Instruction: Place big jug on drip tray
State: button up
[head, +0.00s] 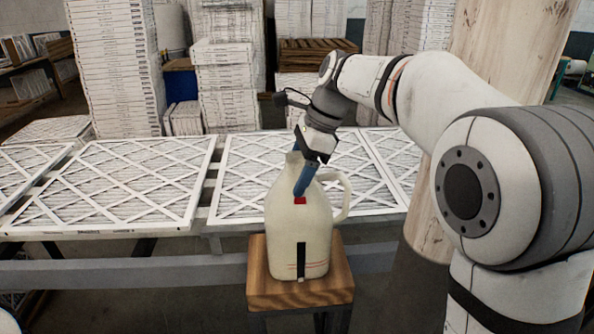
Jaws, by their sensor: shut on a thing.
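The big jug (284,225) is cream-coloured and upright, with a handle on its right side and a black strip low on its front. Its base appears over the top of a wooden block stand (264,284); I cannot tell whether it rests there or hangs just above. My gripper (300,194), with a blue finger and a red patch at its tip, reaches down from the upper right and is shut on the jug's upper part. I cannot make out a drip tray in this view.
Framed filters (130,180) lie flat on a long table behind the jug. Tall stacks of boxed filters (115,65) stand at the back. A pale wooden post (430,215) rises at the right behind my arm. The floor left of the stand looks open.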

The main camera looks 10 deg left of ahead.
jog(key=o, duration=1.7)
jog(key=shift+f, duration=0.1)
